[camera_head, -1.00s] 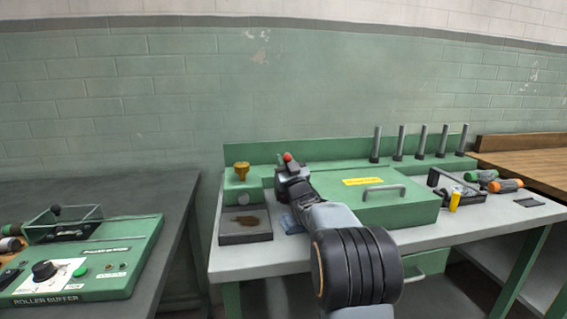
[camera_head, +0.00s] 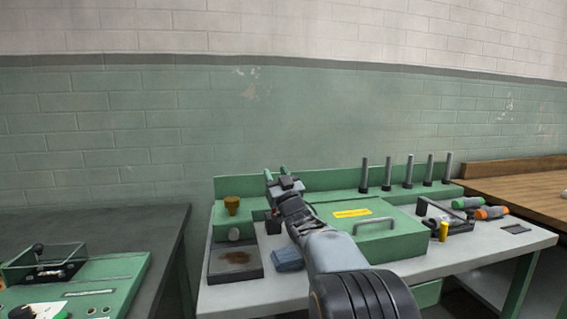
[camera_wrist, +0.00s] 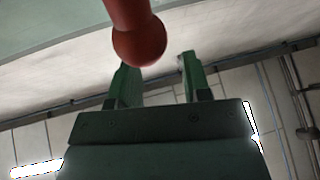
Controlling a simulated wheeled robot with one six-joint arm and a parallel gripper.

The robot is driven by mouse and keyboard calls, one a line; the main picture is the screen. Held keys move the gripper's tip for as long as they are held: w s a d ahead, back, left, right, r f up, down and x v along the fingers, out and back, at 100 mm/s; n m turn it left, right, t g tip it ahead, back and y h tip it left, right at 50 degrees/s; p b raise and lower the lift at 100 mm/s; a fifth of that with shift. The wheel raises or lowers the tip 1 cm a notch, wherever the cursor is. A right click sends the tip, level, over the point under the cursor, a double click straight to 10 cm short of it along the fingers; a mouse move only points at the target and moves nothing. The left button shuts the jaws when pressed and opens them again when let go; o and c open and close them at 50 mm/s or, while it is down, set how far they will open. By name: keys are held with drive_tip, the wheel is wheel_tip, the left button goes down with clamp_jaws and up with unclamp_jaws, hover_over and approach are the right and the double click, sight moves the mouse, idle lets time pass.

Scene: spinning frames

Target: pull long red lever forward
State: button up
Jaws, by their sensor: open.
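A red rod with a rounded ball end (camera_wrist: 138,42), the visible part of the red lever, hangs into the top middle of the wrist view. Its ball overlaps the tip of the left green finger there; I cannot tell if they touch. The rest of the lever is out of that view. My gripper (camera_wrist: 156,80) is open, with a gap between its two green fingers. In the head view my gripper (camera_head: 276,172) is over the back left of the green-and-grey bench, fingers pointing up.
A green box (camera_head: 385,240) with a handle stands right of my arm. A dark tray (camera_head: 235,260) and a blue cloth (camera_head: 289,259) lie to the left. Several metal pegs (camera_head: 408,172) stand behind.

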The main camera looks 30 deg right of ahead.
drive_tip(key=s+a+r, duration=0.3)
drive_tip(key=s+r, duration=0.3)
drive_tip(key=s, duration=0.4)
drive_tip(key=shift+s+p, duration=0.25)
drive_tip(key=shift+p, duration=0.1)
drive_tip(key=shift+c, duration=0.4)
